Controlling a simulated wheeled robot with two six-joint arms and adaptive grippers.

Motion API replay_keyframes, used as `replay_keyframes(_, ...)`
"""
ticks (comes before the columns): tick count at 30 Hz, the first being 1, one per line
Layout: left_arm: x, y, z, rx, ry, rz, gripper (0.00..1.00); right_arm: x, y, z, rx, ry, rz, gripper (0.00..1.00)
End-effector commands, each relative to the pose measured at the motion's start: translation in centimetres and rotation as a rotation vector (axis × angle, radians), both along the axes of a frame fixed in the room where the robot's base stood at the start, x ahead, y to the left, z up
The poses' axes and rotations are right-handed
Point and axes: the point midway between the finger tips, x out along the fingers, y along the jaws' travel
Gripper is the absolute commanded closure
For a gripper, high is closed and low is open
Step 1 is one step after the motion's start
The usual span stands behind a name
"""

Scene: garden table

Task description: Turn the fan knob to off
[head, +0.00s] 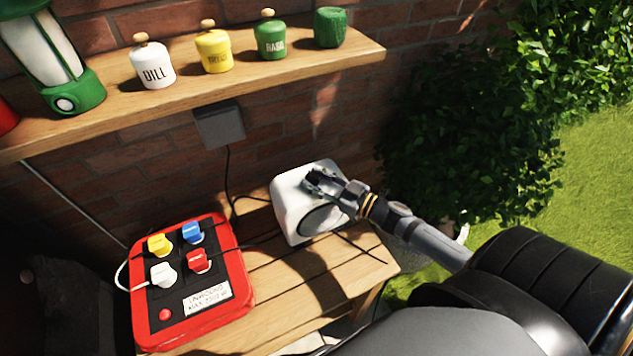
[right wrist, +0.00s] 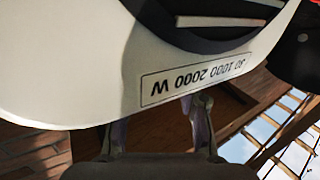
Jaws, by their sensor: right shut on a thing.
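The white fan heater (head: 287,205) stands on the wooden garden table against the brick wall. My right gripper (head: 315,181) reaches in from the right and is shut at the top of the fan. It appears to be shut on the fan knob, which its fingers hide, so I cannot tell the knob's setting. In the right wrist view the fan's white body (right wrist: 60,70) fills the upper part, with an upside-down watt label (right wrist: 197,78). The fingers (right wrist: 175,122) of my right gripper go behind the fan's edge there. My left gripper is not in view.
A red power box (head: 150,325) with several coloured plugs stands on the table (head: 270,275) left of the fan. A shelf (head: 210,95) above holds several jars and a green lantern (head: 55,60). A dark wall box (head: 219,125) and cable hang behind. Hedge (head: 450,130) grows at right.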

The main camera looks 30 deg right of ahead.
Motion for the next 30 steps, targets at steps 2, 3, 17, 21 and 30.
replay_keyframes(2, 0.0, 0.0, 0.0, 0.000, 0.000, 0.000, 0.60, 0.0, 0.0, 0.0, -0.001, 0.000, -0.001, 0.96)
replay_keyframes(3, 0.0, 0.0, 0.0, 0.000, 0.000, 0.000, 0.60, 0.0, 0.0, 0.0, -0.001, 0.000, -0.002, 0.63)
replay_keyframes(17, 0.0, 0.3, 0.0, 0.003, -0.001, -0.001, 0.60, 0.0, 0.0, 0.0, -0.001, 0.000, -0.002, 0.41)
replay_keyframes(21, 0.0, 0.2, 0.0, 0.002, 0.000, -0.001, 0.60, -0.5, -0.3, -0.1, -0.002, 0.000, 0.001, 0.41)
replay_keyframes(30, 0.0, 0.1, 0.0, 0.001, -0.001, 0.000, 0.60, -3.5, -1.7, -0.2, -0.004, 0.004, 0.007, 0.41)
